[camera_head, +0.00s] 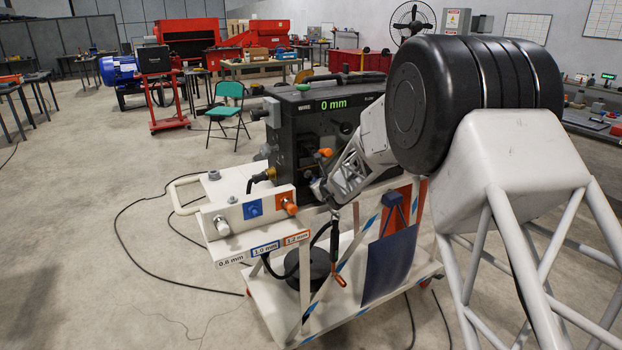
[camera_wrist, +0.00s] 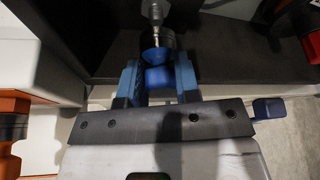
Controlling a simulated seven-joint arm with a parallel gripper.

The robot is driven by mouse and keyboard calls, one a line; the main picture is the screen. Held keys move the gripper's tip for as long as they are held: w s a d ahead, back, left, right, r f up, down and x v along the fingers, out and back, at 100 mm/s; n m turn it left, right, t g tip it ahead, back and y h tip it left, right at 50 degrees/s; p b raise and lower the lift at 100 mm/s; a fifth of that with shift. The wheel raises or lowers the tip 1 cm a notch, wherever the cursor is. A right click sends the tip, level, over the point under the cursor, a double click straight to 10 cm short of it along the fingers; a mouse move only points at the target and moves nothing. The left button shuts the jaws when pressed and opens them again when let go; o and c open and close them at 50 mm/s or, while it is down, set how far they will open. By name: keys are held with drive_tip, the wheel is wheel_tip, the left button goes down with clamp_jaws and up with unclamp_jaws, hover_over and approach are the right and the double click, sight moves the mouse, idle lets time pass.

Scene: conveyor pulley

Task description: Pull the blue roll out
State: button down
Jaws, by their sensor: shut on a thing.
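The blue roll (camera_wrist: 158,78) is between the two blue fingers of my gripper (camera_wrist: 158,84) in the wrist view. My gripper is shut on it. A grey metal spindle (camera_wrist: 154,12) lies in line with the roll at its far end. I cannot tell whether the roll is still seated on it. In the head view my gripper (camera_head: 320,188) is at the front of the black machine (camera_head: 300,110), whose green display reads 0 mm. The roll cannot be made out in the head view.
Dark machine walls surround the spindle.

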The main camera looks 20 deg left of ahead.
drive_tip(key=shift+s+d, duration=1.05)
